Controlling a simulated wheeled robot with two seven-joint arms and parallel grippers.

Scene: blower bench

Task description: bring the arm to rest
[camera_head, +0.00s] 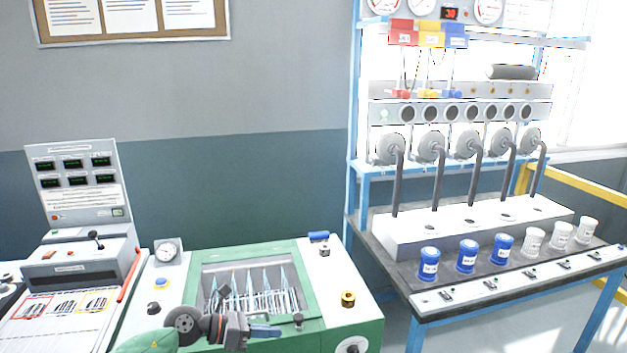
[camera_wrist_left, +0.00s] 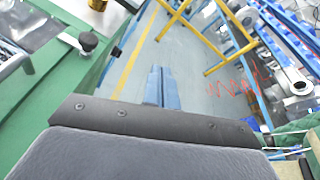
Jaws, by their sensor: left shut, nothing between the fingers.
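My left gripper (camera_head: 264,332) shows at the bottom of the head view, over the front of the green machine (camera_head: 325,318). Its blue fingers are closed together and hold nothing. In the left wrist view the same gripper (camera_wrist_left: 161,88) has its two blue fingers side by side, with grey floor behind them. Part of my left arm comes in from the lower left, with a green cover and dark joints. My right gripper is in neither view.
The machine has an open grey basin (camera_head: 250,275), a black knob (camera_head: 298,321) close to my fingers and a blue-handled lever (camera_head: 319,240). A bench (camera_head: 395,262) with blue and white jars stands right. A control console (camera_head: 85,255) stands left. Floor lies between machine and bench.

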